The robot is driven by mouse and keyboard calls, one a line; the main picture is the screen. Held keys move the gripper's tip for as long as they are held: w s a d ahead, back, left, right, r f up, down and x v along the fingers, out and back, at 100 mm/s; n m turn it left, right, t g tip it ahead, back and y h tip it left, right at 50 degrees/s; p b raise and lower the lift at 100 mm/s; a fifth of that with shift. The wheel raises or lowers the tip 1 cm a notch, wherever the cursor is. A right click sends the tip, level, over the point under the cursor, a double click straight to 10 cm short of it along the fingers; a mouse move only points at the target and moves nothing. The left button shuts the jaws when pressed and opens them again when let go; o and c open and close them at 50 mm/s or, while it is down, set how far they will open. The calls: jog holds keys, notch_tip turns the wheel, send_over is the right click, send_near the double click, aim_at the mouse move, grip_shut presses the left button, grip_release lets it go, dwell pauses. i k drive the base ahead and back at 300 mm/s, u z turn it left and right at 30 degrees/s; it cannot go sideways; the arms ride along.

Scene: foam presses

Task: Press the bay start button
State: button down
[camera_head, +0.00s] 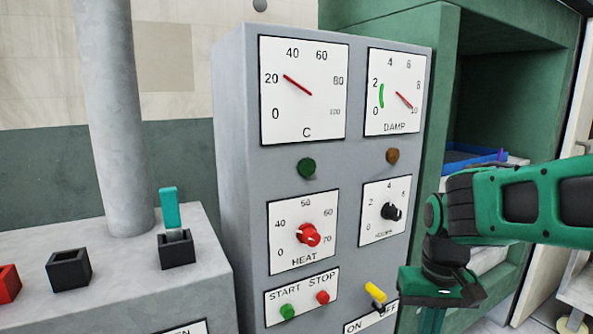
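The green start button (287,312) sits on a white plate marked START STOP, low on the front of the grey control cabinet (233,160). The red stop button (323,297) is beside it on the right. My gripper (440,318) is at the lower right, in front of the green press and right of the cabinet. It is apart from the start button.
The cabinet carries a red HEAT knob (308,234), a black knob (390,211), a yellow ON/OFF lever (375,292) right of the buttons, dials and lamps. A grey console (120,270) with switches stands left. A green press (440,90) with a blue tray (465,157) stands behind my arm.

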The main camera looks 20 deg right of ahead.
aim_at(287, 311)
jog(key=z, duration=1.45)
jog(key=k, duration=0.95)
jog(key=u, duration=0.45)
